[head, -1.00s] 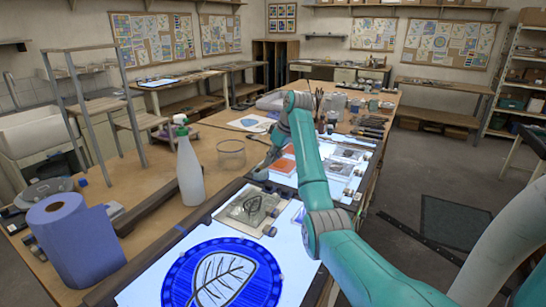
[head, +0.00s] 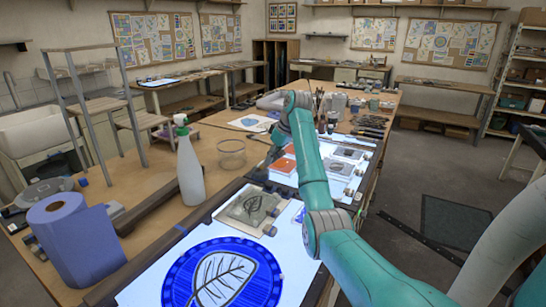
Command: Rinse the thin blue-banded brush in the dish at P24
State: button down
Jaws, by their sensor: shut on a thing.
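My gripper (head: 263,139) is small and dark at the end of my teal arm, partly hidden behind the wrist. It is beyond the light table, to the right of a clear round glass dish (head: 231,154), and apart from it. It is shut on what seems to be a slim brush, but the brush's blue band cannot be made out. No P24 label can be read, so I cannot tell whether this glass dish is the one named.
A white spray bottle (head: 189,170) stands left of the glass dish, and a blue paper roll (head: 78,240) stands at the near left. The lit table carries a blue round leaf panel (head: 222,275) and a framed leaf pane (head: 251,208). Jars and tools crowd the far end.

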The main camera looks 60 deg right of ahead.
jog(key=shift+d, duration=0.65)
jog(key=shift+a, duration=0.15)
jog(key=shift+a, duration=0.55)
jog(key=shift+d, duration=0.4)
jog(key=shift+r, duration=0.1)
jog(key=shift+r, duration=2.2)
